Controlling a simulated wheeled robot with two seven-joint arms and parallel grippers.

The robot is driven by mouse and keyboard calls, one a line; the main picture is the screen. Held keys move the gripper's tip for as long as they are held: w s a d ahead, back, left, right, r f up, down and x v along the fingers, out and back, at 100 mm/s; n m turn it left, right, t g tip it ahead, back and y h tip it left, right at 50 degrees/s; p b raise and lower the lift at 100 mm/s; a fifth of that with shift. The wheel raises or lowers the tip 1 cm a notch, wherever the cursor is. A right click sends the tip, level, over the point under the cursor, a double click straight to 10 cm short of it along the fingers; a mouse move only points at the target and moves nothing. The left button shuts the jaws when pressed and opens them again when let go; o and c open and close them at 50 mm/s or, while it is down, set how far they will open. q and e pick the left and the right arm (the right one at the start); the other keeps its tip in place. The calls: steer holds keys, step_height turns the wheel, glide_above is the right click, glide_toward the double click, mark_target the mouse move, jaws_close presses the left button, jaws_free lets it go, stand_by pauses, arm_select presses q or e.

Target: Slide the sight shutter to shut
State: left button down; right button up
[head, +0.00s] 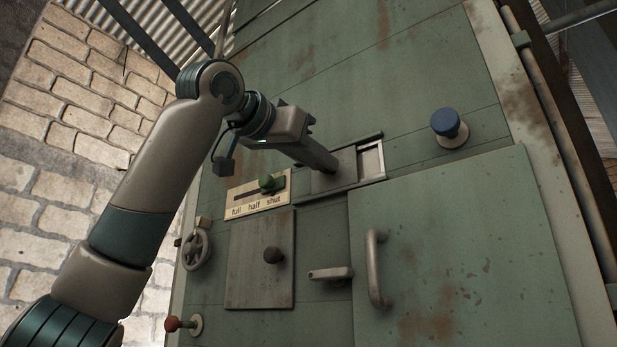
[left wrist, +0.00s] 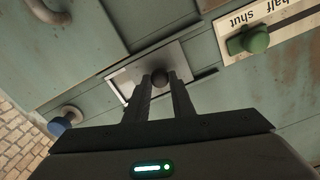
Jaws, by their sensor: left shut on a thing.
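The sight shutter (head: 346,163) is a grey plate in a horizontal slide frame on the green panel. A pale rectangular opening (head: 371,160) shows at the right end of the frame, uncovered. My left gripper (head: 331,168) reaches in from the left and its fingertips are at the shutter plate. In the left wrist view the fingers of my left gripper (left wrist: 161,83) are shut on a dark round knob (left wrist: 158,77) on the shutter plate (left wrist: 172,57). The fingers hide part of the plate in the head view. My right gripper is not in view.
A green lever (head: 271,184) stands near "shut" on a plate marked full, half, shut.

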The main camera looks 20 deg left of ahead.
mark_target(346, 149)
arm_select(q)
steer(key=d, duration=0.1)
steer(key=s+d, duration=0.1)
steer(key=d, duration=0.2)
steer(key=shift+s+d+b, duration=0.3)
steer(key=shift+s+b, duration=0.05)
steer(key=shift+s+d, duration=0.1)
steer(key=shift+d, duration=0.2)
steer(key=c, duration=1.5)
jaws_free()
steer(key=shift+d, duration=0.1)
steer(key=shift+s+d, duration=0.1)
steer(key=shift+d, duration=0.1)
steer(key=shift+a, duration=0.1)
